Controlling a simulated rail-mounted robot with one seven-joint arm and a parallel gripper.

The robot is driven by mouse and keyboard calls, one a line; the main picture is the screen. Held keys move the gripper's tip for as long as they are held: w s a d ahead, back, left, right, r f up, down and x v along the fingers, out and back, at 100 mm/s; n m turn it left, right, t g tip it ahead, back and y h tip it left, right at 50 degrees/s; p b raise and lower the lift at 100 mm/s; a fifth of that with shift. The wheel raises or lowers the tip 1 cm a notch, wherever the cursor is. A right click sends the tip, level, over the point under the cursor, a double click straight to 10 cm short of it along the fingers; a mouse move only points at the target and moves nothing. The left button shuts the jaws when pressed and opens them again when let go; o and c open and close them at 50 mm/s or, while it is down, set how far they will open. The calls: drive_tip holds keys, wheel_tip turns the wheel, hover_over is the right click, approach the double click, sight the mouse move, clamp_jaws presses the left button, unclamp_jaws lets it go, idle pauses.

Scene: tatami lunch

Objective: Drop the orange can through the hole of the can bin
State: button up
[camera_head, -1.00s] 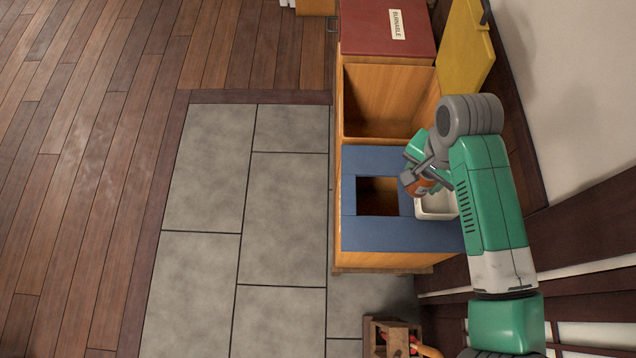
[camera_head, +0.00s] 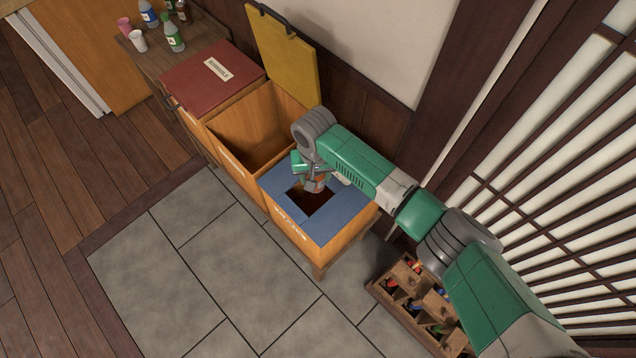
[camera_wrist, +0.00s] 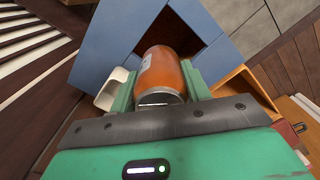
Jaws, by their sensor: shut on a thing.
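The orange can (camera_wrist: 160,72) is clamped between the two green fingers of my gripper (camera_wrist: 158,85) in the wrist view. In the head view my gripper (camera_head: 314,181) is over the back edge of the hole, and only a little of the can shows there. The can bin (camera_head: 345,215) has a blue top with a dark square hole (camera_head: 306,203). The hole (camera_wrist: 185,30) also shows in the wrist view, behind the far end of the can. The can appears above the blue top; its exact height cannot be told.
A wooden bin (camera_head: 240,135) with its yellow lid (camera_head: 285,55) raised stands beside the can bin, then a red-lidded bin (camera_head: 205,78). A white container (camera_wrist: 112,88) is beside the can. A wooden crate of small items (camera_head: 385,305) stands on the floor nearby. Bottles and cups stand at the back left.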

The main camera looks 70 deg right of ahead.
wheel_tip(320, 180, down, 5)
drive_tip(key=b, duration=0.6)
drive_tip(key=shift+f, duration=0.2)
drive_tip(key=o, duration=1)
wheel_tip(320, 180, up, 8)
drive_tip(key=p, duration=0.3)
